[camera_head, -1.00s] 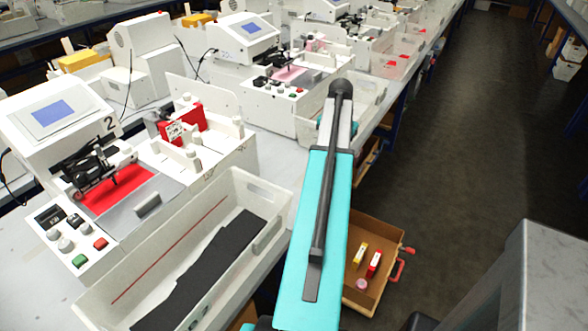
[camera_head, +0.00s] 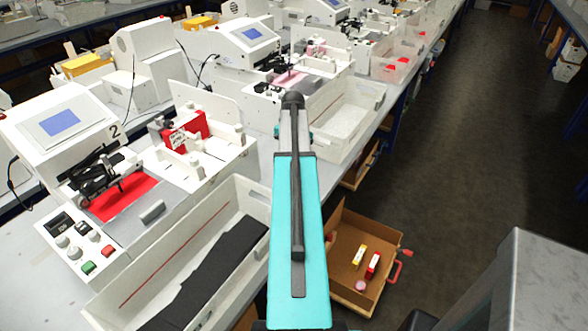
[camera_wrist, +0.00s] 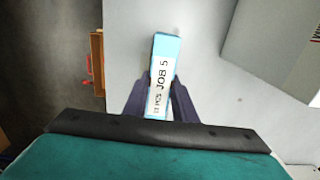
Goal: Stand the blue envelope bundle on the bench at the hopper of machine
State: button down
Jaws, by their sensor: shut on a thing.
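The blue envelope bundle (camera_wrist: 163,82) is in the wrist view, with a white label reading "JOB 5". My gripper (camera_wrist: 162,100) is shut on it, with a dark finger on each side. The bundle is over the grey bench top (camera_wrist: 190,30); I cannot tell whether it touches. In the head view my teal arm hides the gripper and bundle. Machine 2 (camera_head: 115,132) stands at left, with a red bundle (camera_head: 187,131) in its hopper. Another machine (camera_head: 232,75) with a blue screen stands beyond it; its number is hard to read.
A white bin (camera_head: 147,262) with a black lining stands in front of machine 2. Another white bin (camera_head: 352,118) is beyond my arm. A cardboard box (camera_head: 338,232) with small items sits low beside the bench. The aisle (camera_head: 455,150) at right is clear.

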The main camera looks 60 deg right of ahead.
jog(key=shift+f, duration=0.1)
jog(key=shift+f+p, duration=0.75)
jog(key=shift+f, duration=0.95)
jog(key=shift+f, duration=0.15)
jog(key=c, duration=1.5)
grip_release()
jog(key=shift+o, duration=0.2)
jog(key=shift+r, duration=0.25)
notch_tip(320, 180, up, 10)
jog(key=b, duration=0.3)
jog(key=shift+r, duration=0.95)
